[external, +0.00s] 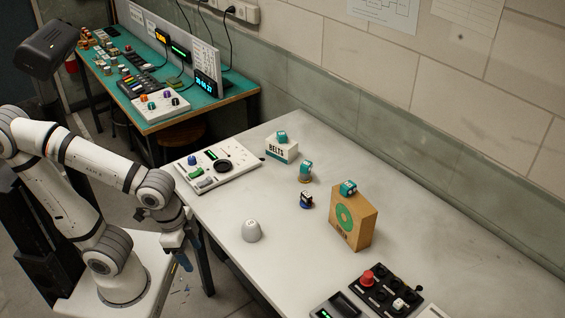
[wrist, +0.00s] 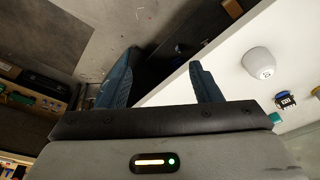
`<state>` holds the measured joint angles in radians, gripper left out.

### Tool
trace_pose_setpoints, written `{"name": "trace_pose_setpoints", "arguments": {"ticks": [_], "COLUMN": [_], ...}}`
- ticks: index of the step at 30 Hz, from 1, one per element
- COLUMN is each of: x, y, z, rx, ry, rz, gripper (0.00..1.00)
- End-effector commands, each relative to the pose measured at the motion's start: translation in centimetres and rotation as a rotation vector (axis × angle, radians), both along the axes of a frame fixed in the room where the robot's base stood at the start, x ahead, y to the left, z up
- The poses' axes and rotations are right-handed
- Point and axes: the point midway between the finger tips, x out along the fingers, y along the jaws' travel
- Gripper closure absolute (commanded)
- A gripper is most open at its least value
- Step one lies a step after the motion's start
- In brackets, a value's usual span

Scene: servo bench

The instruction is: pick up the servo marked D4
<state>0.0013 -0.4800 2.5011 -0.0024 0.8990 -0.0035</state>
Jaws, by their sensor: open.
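Several small servo-like parts are on the white bench. One teal part (external: 282,136) sits on a white box marked BELTS, and another (external: 305,168) stands on a small yellowish base.
An upturned grey cup (external: 251,231) stands near the bench's front edge. The cardboard box (external: 353,225) and BELTS box (external: 281,152) are obstacles. A white instrument panel (external: 218,168) lies at the left end, a black button panel (external: 385,291) at the front right.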

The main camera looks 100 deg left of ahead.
Motion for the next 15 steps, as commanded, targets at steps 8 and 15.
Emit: {"name": "trace_pose_setpoints", "arguments": {"ticks": [8,15], "x": [0.0,1.1], "y": [0.0,0.5], "z": [0.0,0.6], "rx": [0.000,-0.001], "ry": [0.000,0.006], "rz": [0.000,0.020], "gripper": [0.38,0.38]}}
